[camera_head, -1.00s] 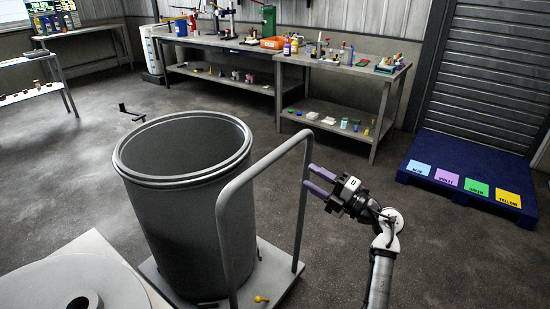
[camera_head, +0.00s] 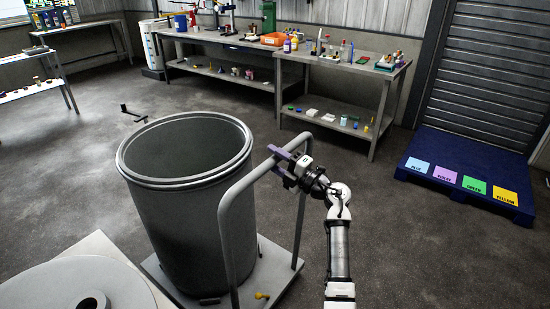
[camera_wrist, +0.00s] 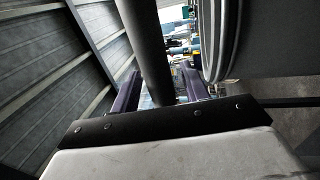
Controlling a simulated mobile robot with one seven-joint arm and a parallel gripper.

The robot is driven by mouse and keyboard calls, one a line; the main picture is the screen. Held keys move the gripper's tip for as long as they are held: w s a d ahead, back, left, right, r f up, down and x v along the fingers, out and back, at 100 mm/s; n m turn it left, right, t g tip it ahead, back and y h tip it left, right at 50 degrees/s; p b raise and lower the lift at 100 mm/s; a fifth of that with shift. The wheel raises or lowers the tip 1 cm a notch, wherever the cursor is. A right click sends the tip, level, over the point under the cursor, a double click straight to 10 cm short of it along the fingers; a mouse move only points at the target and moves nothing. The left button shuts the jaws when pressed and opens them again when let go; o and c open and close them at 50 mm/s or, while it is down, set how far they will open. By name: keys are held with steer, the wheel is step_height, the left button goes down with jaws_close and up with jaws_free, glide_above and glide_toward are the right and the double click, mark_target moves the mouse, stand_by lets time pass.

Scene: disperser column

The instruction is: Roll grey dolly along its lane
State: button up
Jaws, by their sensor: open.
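The grey dolly (camera_head: 282,278) is a flat platform with an upright tubular handle (camera_head: 229,210). A large open grey drum (camera_head: 185,215) stands upright on it. My gripper (camera_head: 276,154) is at the handle's top bar, its purple fingers open. In the wrist view, the grey handle bar (camera_wrist: 150,50) runs between my two gripper fingers (camera_wrist: 160,92), with no clear sign of both touching it. The drum's ribbed rim (camera_wrist: 214,40) shows to the right there. A small yellow piece (camera_head: 262,295) sits on the platform's near edge. The dolly's wheels are hidden.
A pale slab with a grey disc (camera_head: 75,290) lies close at the lower left. A blue pallet (camera_head: 470,170) with coloured labels is at the right. Workbenches (camera_head: 345,75) line the back. A small dark bracket-like item (camera_head: 133,113) is on the floor. Floor between is clear.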

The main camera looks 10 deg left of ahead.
jaws_close()
stand_by(0.3)
